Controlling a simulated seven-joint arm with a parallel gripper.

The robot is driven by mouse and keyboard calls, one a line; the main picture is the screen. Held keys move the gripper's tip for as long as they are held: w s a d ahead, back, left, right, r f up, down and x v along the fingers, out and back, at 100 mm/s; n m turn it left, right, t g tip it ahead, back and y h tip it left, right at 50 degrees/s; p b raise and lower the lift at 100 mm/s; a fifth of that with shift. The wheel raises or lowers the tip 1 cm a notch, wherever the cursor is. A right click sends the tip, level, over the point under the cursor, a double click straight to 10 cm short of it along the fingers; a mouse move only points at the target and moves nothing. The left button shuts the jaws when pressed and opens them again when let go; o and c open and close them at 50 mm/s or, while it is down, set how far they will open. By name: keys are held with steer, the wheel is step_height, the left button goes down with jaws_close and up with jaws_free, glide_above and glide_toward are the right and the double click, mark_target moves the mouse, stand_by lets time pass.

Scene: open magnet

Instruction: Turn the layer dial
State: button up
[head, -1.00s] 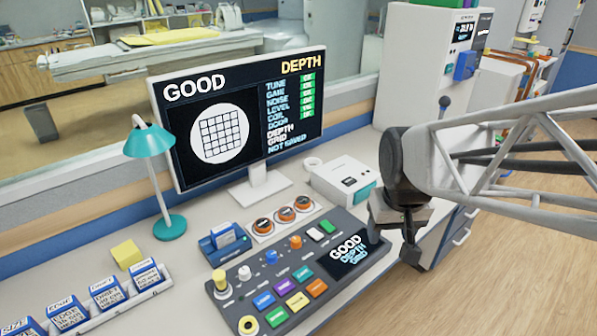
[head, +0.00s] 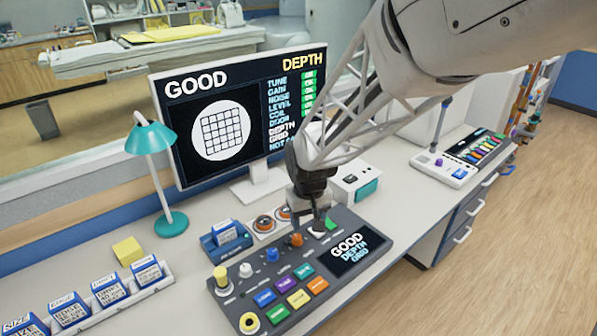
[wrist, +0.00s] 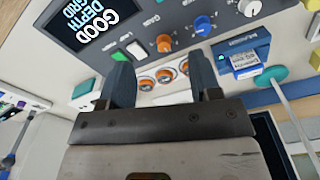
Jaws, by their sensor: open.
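The grey control console (head: 335,283) carries a row of dials: an orange dial (head: 296,239), a blue dial (head: 272,256), a white dial (head: 245,270) and a yellow knob (head: 221,278). I cannot read which one is labelled layer. My gripper (head: 312,218) is above the console's back right part, near the orange dial. In the wrist view its fingers are spread and empty; the orange dial (wrist: 163,43) lies beyond the gap between the tips, with the blue dial (wrist: 202,25) to its right. No contact with a dial is visible.
Orange round controls (wrist: 164,76) sit on a white plate behind the console. The monitor (head: 215,125) stands behind, with a teal lamp (head: 150,140) at left. A white box (head: 355,183) stands behind my gripper. Coloured buttons (head: 299,298) fill the console's front.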

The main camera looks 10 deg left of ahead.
steer(key=n, duration=0.2)
glide_above(272, 251)
steer(key=shift+g, duration=0.3)
step_height(272, 251, down, 9)
steer(key=shift+f, duration=0.15)
steer(key=shift+f, duration=3.85)
steer(key=c, duration=0.9)
